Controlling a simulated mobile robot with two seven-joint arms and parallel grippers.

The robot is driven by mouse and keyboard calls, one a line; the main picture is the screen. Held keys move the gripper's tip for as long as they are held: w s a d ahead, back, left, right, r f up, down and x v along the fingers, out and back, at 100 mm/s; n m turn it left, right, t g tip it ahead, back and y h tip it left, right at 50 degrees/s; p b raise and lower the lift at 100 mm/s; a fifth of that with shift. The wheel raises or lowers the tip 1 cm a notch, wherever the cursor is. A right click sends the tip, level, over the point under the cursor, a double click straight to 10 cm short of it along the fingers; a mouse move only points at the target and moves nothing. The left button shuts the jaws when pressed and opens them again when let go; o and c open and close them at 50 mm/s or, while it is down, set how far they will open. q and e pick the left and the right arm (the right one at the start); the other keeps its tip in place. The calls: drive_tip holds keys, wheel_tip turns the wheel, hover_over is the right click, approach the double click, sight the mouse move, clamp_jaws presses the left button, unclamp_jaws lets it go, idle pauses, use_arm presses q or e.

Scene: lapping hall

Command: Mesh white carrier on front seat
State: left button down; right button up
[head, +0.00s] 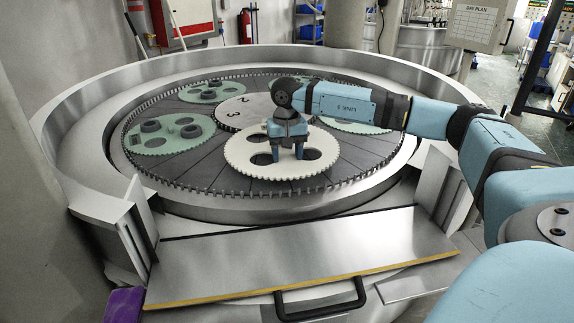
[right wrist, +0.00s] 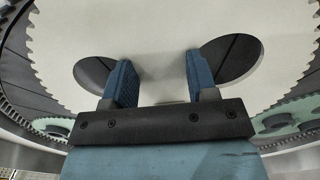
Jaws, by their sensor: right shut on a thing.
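The white carrier (head: 240,155), a toothed disc with round holes, lies at the front of the lapping plate (head: 200,172), between the central gear (head: 243,110) and the toothed outer ring (head: 300,191). My right gripper (head: 287,158) comes down on it from above. In the right wrist view, its two blue fingers (right wrist: 157,85) reach into two neighbouring holes and are shut on the web of the white carrier (right wrist: 155,40) between them. Whether the carrier's teeth are fully engaged with both gears cannot be told. My left gripper is not in view.
Green carriers sit at the left (head: 168,135), back left (head: 206,91) and right (head: 355,126) of the plate. Dark round parts lie on the left ones. A raised metal basin rim (head: 75,110) surrounds the plate. A steel shelf with a black handle (head: 300,255) is in front.

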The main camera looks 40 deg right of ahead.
wheel_tip(320, 180, down, 4)
drive_tip(key=shift+f, duration=0.1)
drive_tip(key=o, duration=1.4)
wheel_tip(320, 180, up, 12)
drive_tip(key=shift+f+b, duration=0.2)
drive_tip(key=shift+b, duration=0.5)
drive_tip(key=shift+r, duration=0.25)
